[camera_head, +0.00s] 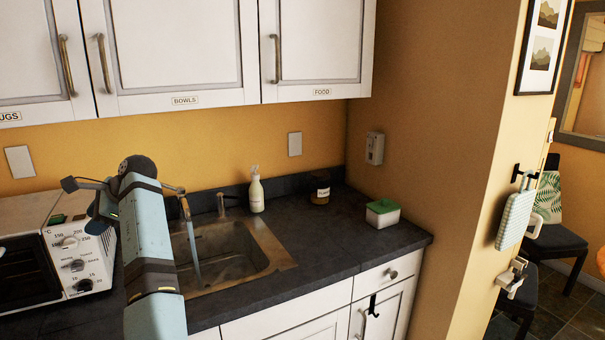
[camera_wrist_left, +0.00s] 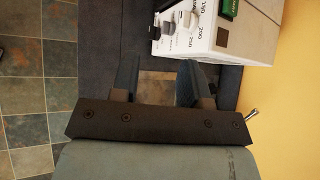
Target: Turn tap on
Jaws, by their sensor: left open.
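The tap's curved metal spout (camera_head: 183,203) stands at the back left of the sink, partly hidden behind my left arm. A pale bluish stream that looks like running water (camera_head: 193,245) falls from it into the basin. A small metal lever (camera_head: 221,205) stands to its right on the sink's rear edge. My left gripper (camera_head: 82,198) is open and empty, left of the spout and in front of the oven. In the left wrist view its two fingers (camera_wrist_left: 157,85) are spread, and a small metal piece (camera_wrist_left: 252,114) shows at right. My right gripper is not in view.
The steel sink (camera_head: 275,258) is set in a dark counter (camera_head: 345,240). A white countertop oven (camera_head: 75,262) stands at left. A soap bottle (camera_head: 257,193), a dark jar (camera_head: 320,190) and a green-lidded box (camera_head: 382,213) stand at right. Cupboards (camera_head: 180,50) hang above.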

